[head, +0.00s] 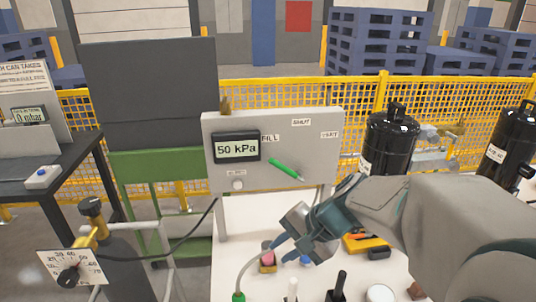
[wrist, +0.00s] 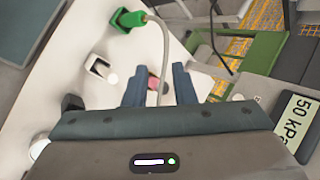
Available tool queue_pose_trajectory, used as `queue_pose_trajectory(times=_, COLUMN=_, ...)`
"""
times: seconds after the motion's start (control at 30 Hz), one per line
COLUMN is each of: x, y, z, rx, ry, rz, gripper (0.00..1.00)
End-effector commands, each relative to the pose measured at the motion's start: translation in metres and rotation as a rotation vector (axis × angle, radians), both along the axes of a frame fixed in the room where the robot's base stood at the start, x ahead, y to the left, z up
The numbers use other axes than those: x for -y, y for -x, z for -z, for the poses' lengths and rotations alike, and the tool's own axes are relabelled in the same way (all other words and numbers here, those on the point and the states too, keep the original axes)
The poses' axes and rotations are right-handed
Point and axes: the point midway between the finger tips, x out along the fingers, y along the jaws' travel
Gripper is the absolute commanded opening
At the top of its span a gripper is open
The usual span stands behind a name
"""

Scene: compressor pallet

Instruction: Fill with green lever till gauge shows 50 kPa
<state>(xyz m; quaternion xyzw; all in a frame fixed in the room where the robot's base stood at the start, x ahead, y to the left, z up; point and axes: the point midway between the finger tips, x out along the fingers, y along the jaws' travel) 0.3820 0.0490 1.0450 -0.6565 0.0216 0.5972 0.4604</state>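The grey panel (head: 320,118) has a digital gauge (head: 237,149) that reads 50 kPa. The gauge also shows at the right of the wrist view (wrist: 292,121). The green lever (head: 286,170) is on the panel face, slanting from upper left to lower right. Labels FILL, SHUT and a partly legible third one are around it. My gripper (head: 279,251) is below the lever and apart from it, pointing down and left over the white table. In the wrist view its two fingers (wrist: 159,88) are spread apart, with a pinkish-red object (wrist: 153,83) and a grey hose (wrist: 165,50) showing between them.
The white table (head: 238,212) holds small fittings, a green connector (wrist: 129,19) and a yellow-black tool (head: 366,243). Black cylinders (head: 391,142) stand at the right. A yellow fence (head: 290,95) runs behind.

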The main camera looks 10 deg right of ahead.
Motion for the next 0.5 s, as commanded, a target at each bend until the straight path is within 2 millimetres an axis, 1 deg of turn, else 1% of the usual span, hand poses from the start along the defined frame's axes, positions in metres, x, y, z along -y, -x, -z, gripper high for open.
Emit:
queue_pose_trajectory(times=0.03, x=0.004, y=-0.017, z=-0.007, rx=-0.012, ry=-0.084, rz=0.087, gripper=0.24)
queue_pose_trajectory(times=0.17, x=0.018, y=-0.063, z=-0.024, rx=-0.014, ry=-0.307, rz=0.306, gripper=0.24)
queue_pose_trajectory(times=0.2, x=0.026, y=-0.077, z=-0.029, rx=-0.011, ry=-0.373, rz=0.375, gripper=0.24)
queue_pose_trajectory(times=0.27, x=0.039, y=-0.097, z=-0.036, rx=-0.002, ry=-0.466, rz=0.471, gripper=0.24)
queue_pose_trajectory(times=0.3, x=0.049, y=-0.110, z=-0.040, rx=0.004, ry=-0.523, rz=0.532, gripper=0.24)
queue_pose_trajectory(times=0.4, x=0.074, y=-0.135, z=-0.048, rx=0.024, ry=-0.646, rz=0.664, gripper=0.24)
queue_pose_trajectory(times=0.5, x=0.096, y=-0.152, z=-0.053, rx=0.044, ry=-0.733, rz=0.759, gripper=0.24)
